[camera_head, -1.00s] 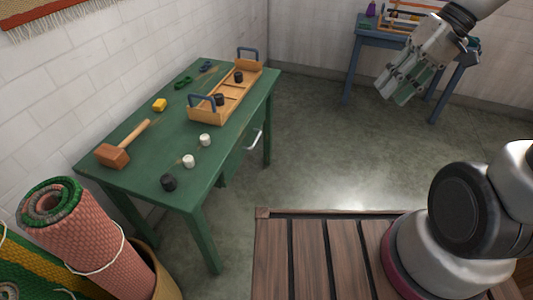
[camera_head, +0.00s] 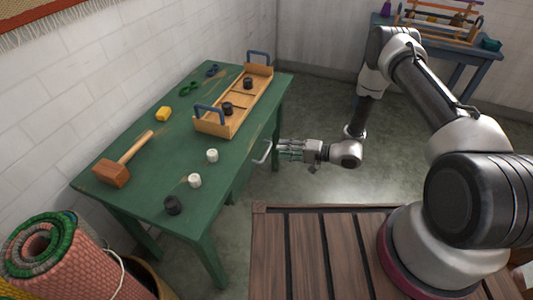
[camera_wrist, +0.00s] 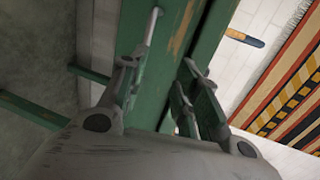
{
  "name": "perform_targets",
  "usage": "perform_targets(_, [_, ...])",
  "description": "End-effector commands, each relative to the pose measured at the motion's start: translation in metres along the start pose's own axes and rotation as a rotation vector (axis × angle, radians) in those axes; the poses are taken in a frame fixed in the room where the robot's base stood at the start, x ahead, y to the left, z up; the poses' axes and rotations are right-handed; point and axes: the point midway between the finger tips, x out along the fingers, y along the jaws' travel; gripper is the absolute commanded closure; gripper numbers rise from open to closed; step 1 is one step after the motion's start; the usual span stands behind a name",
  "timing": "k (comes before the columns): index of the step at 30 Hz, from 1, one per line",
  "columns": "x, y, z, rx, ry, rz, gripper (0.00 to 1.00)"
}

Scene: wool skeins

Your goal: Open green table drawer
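The green table (camera_head: 160,185) stands at the left in the head view, and its drawer front (camera_head: 244,172) is on the right-facing side. The drawer looks shut. Its pale metal handle (camera_head: 263,152) sticks out toward my gripper (camera_head: 281,150), whose fingers point left at it from a short distance. In the wrist view, my gripper (camera_wrist: 160,72) is open, with its fingers apart. The handle (camera_wrist: 152,27) shows beyond and close to the left finger, partly hidden by it. I cannot tell whether they touch.
On the tabletop lie a mallet (camera_head: 122,161), a wooden tray (camera_head: 240,119), a yellow block (camera_head: 163,114) and several small spools. A blue table (camera_head: 450,47) stands at the back right. Rolled rugs (camera_head: 65,260) stand at the front left. The floor right of the green table is open.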

Motion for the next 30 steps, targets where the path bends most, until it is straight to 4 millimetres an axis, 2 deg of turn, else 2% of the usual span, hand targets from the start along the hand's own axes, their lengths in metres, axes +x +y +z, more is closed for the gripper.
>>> perform_targets(1, [0.002, 0.012, 0.002, 0.004, 0.018, -0.001, 0.68])
perform_targets(5, [0.009, 0.025, 0.003, 0.001, 0.043, -0.001, 0.68])
perform_targets(18, [0.074, 0.026, 0.0, 0.001, 0.043, 0.0, 0.68])
perform_targets(22, [0.082, 0.025, 0.0, 0.003, 0.045, 0.0, 0.68])
perform_targets(29, [0.083, 0.025, -0.001, 0.003, 0.045, 0.0, 0.68])
perform_targets(30, [0.083, 0.025, -0.001, 0.003, 0.045, 0.0, 0.72])
